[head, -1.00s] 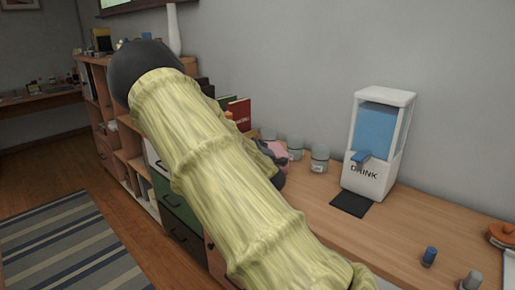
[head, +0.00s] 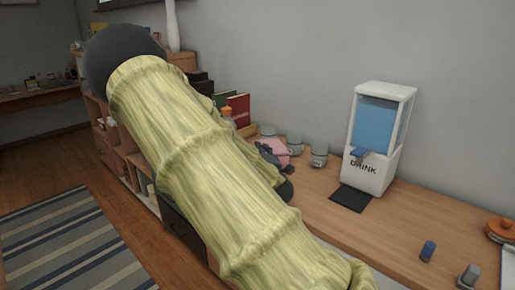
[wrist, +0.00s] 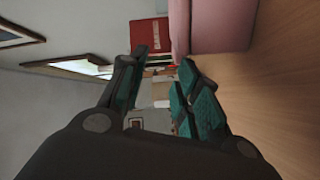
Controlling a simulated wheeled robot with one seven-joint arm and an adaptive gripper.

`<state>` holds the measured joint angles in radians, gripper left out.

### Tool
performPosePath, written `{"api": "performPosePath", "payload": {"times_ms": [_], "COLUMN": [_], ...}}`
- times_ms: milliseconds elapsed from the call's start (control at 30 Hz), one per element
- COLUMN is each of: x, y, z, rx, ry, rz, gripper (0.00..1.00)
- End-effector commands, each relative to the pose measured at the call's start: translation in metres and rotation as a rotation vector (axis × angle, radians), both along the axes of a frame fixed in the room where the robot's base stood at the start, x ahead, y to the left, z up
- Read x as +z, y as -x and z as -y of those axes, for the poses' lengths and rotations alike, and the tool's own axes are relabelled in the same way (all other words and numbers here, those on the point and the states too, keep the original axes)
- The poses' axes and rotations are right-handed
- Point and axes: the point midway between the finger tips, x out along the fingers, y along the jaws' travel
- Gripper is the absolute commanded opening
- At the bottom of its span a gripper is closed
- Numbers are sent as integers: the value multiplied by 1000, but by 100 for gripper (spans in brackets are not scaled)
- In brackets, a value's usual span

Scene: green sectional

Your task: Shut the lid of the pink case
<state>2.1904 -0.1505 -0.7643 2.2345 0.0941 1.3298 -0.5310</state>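The pink case (head: 280,149) stands on the wooden counter, partly hidden behind my gripper and arm in the head view. In the wrist view the pink case (wrist: 222,25) shows at the top right, cut off by the frame edge. How far its lid stands open I cannot tell. My gripper (wrist: 162,62) has its two fingers apart with nothing between them. The case lies beyond and to the side of the right finger, and no contact shows. In the head view my gripper (head: 268,156) is a small dark shape beside the case.
Several grey jars (head: 319,155) stand behind and right of the case. Red and green books (head: 238,109) and an orange-topped bottle (head: 227,117) are behind it. A drink dispenser (head: 378,140) stands right, with a dark mat (head: 351,198). The counter's middle (head: 345,235) is clear.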

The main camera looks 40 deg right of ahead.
Motion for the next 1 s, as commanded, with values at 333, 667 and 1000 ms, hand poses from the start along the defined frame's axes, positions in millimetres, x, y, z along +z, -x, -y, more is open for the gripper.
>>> {"api": "performPosePath", "payload": {"times_ms": [333, 667, 1000], "x": [0, 0, 2], "y": [30, 31, 31], "z": [-18, -18, -18], "rx": [-1, 0, 0], "ry": [0, 0, 0], "rz": [0, 0, 0], "gripper": [32, 32, 32]}}
